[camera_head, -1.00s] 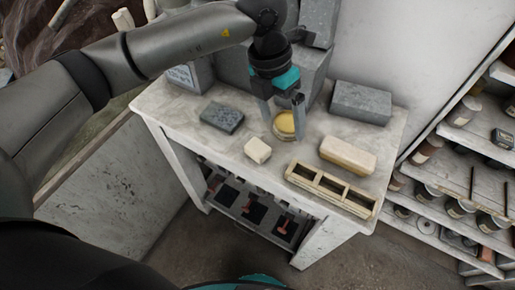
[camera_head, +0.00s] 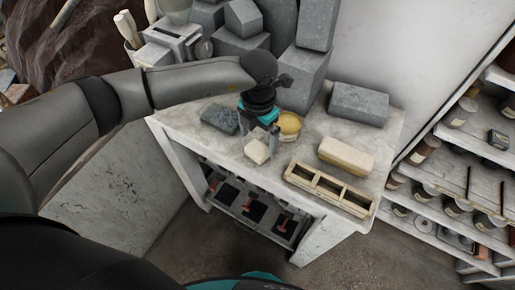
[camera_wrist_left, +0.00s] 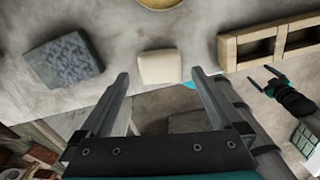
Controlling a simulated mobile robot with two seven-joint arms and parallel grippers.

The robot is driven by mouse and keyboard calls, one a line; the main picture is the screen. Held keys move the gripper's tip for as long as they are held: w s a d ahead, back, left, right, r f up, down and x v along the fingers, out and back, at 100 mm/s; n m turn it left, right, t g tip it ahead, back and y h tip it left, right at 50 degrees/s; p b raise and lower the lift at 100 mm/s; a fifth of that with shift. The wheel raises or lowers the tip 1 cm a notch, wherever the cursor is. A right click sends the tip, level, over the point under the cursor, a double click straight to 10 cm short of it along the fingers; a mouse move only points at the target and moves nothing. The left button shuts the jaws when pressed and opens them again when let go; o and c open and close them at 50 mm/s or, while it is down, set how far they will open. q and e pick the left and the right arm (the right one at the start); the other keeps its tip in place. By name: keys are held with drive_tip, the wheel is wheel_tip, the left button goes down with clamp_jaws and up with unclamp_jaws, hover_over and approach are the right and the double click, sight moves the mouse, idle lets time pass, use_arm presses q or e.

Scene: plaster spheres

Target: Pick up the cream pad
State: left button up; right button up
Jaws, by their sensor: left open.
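The cream pad (camera_head: 257,151) is a small pale block lying flat on the worktable, left of the wooden divided tray. It also shows in the left wrist view (camera_wrist_left: 160,67), at top centre, between and just beyond the fingertips. My left gripper (camera_head: 261,136) is open and empty, above the table close behind the pad. In the left wrist view its two fingers (camera_wrist_left: 160,76) stand wide apart on either side of the pad's line. My right gripper (camera_wrist_left: 263,77) shows small at the right of the left wrist view, its fingers apart and empty.
A dark grey block (camera_head: 220,118) lies left of the pad, and a yellow round object (camera_head: 289,124) behind it. The divided tray (camera_head: 330,187), a larger tan block (camera_head: 346,155) and a grey block (camera_head: 358,103) are to the right. Grey blocks are stacked behind.

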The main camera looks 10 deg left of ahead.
sight(257, 148)
use_arm(q)
drive_tip(key=shift+s+f+p, duration=0.1)
drive_tip(key=shift+f+p, duration=0.25)
drive_tip(key=shift+f, duration=1.8)
drive_tip(key=c, duration=1.3)
drive_tip(key=shift+o, duration=0.2)
drive_tip(key=shift+r, duration=0.1)
wheel_tip(257, 148, up, 20)
drive_tip(key=b, duration=0.2)
drive_tip(key=o, duration=0.8)
drive_tip(key=c, duration=1)
